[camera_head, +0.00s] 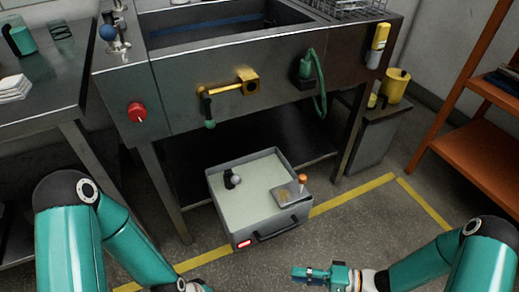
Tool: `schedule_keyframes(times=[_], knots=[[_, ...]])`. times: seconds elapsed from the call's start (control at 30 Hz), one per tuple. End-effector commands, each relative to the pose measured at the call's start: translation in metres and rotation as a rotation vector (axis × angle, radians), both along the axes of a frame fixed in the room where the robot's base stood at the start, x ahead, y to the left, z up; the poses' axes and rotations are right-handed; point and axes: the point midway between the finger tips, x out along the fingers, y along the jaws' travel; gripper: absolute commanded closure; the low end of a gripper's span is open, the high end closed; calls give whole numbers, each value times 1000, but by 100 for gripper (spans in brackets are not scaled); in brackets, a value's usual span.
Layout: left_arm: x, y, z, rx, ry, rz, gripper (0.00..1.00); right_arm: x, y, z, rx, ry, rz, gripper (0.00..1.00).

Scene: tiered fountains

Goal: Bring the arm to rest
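My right gripper (308,273) shows near the bottom edge, right of centre, with its teal fingers pointing left. It is over the floor and touches nothing that I can see. I see it from the side, so whether its fingers are apart is unclear. My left arm (115,232) comes in from the left and bends down to the bottom edge. Its wrist shows there, but the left gripper is cut off by the frame. My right arm (430,262) lies low at the right.
A grey box (237,205) with a handle and small knobs stands on the floor ahead. Behind it is a metal sink bench (190,88) with a yellow tap, red knob and green hose. An orange shelf (480,145) is at right. Yellow lines mark the clear floor.

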Motion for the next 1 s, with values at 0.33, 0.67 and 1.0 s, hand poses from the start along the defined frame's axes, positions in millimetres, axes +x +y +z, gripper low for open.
schedule_keyframes(times=[0.33,0.67,1.0], knots=[[0,0,0,0,0,0,60,46,55,6,-213,10,-146,75],[0,0,0,0,0,0,60,24,39,-42,-718,80,-226,75],[0,0,0,0,0,0,60,-52,-6,-75,-1032,228,-49,75]])
